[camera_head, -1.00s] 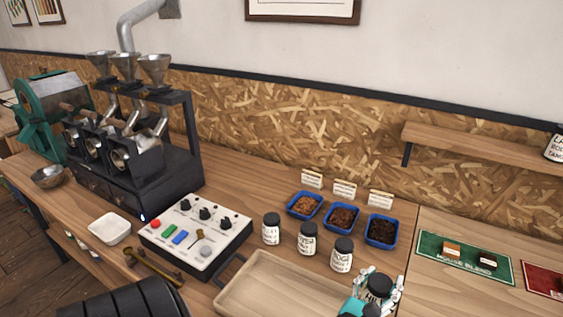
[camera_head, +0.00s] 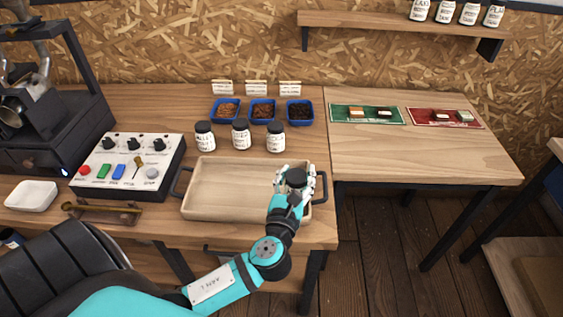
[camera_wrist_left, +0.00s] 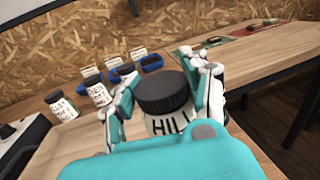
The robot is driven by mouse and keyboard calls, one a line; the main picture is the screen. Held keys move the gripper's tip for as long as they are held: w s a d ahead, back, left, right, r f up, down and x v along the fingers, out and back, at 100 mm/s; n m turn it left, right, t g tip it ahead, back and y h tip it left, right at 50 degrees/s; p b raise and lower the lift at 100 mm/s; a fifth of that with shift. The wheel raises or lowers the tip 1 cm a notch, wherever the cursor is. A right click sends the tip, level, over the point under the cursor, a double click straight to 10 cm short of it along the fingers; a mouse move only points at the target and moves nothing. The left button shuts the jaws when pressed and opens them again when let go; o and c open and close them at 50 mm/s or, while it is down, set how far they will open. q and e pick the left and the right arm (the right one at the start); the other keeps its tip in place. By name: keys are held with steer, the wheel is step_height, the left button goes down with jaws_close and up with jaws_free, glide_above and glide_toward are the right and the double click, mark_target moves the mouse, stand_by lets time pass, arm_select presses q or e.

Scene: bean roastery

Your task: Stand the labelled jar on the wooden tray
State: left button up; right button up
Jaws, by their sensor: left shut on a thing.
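My left gripper (camera_head: 295,184) is shut on a labelled jar (camera_head: 297,176) with a black lid, over the right end of the wooden tray (camera_head: 225,187). In the left wrist view, the jar (camera_wrist_left: 165,95) stands roughly upright between the fingers of the gripper (camera_wrist_left: 165,88), and its white label reads "HIL". The jar's lower part is hidden, so I cannot tell whether it touches the tray. The tray is pale, shallow and rectangular, with dark handles, and its visible floor is empty. My right gripper is not in view.
Three similar jars (camera_head: 241,134) stand behind the tray, in front of blue bean dishes (camera_head: 263,111). A control box (camera_head: 127,163) is left of the tray. Green (camera_head: 367,115) and red (camera_head: 446,118) mats lie on the right table, whose front half is clear.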

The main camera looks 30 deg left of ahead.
arm_select(q)
steer(key=w+a+f, duration=0.2)
steer(key=a, duration=0.1)
steer(key=w+a+f, duration=0.1)
steer(key=a+f, duration=0.1)
steer(key=shift+w+a, duration=0.25)
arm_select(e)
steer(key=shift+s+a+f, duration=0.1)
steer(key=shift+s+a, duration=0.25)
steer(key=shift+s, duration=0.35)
arm_select(q)
steer(key=shift+f, duration=0.1)
steer(key=o, duration=1.4)
steer(key=shift+f+b, duration=0.1)
steer(key=shift+b, duration=0.2)
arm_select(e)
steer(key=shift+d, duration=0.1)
